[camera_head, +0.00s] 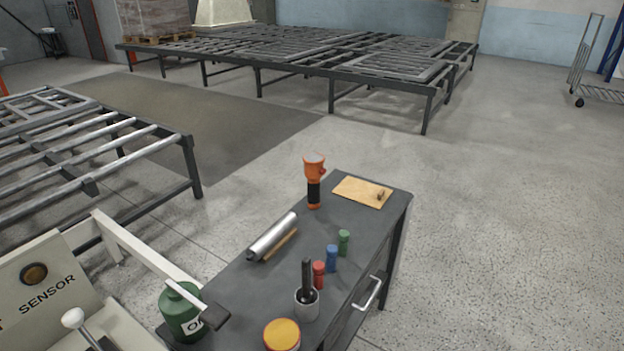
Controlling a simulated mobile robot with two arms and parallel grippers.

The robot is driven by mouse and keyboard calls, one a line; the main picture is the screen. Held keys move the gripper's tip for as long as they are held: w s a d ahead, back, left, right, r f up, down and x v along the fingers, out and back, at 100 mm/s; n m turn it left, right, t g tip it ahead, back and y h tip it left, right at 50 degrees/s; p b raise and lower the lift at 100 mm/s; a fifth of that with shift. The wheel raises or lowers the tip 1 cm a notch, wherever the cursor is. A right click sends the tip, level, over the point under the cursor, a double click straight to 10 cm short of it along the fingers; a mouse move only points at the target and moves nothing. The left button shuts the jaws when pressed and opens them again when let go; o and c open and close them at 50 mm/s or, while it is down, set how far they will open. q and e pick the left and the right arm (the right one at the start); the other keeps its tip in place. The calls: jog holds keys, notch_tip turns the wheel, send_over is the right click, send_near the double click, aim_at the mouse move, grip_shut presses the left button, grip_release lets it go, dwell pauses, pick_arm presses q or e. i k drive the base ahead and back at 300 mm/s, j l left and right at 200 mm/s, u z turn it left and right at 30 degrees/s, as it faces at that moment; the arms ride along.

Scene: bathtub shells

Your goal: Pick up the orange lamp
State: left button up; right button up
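The orange lamp (314,169) is an orange and black hand lamp. It stands upright on the dark grey workbench (235,282), near the bench's far left edge, with its wide orange head up and its black grip below. Nothing covers it. Neither of my grippers shows in the head view.
A wooden board (356,191) lies right of the lamp. A silver cylinder (272,237) lies nearer, with red (318,275), blue (331,258) and green (343,242) bottles to its right. A green can (180,312) and a yellow-topped tin (281,335) are at the near end.

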aim_at(313, 162)
jog(key=i+l+u, duration=0.1)
jog(key=u, duration=0.7)
jog(key=i+l+u, duration=0.15)
jog(key=l+u, duration=0.45)
jog(key=l, duration=0.2)
jog(key=i+l+u, duration=0.1)
jog(key=l+u, duration=0.2)
jog(key=l, duration=0.15)
jog(key=l+u, duration=0.15)
jog(key=l, duration=1.15)
jog(key=l+u, duration=0.15)
jog(key=l, duration=1.2)
jog(key=k+l, duration=0.2)
jog(key=k, duration=0.35)
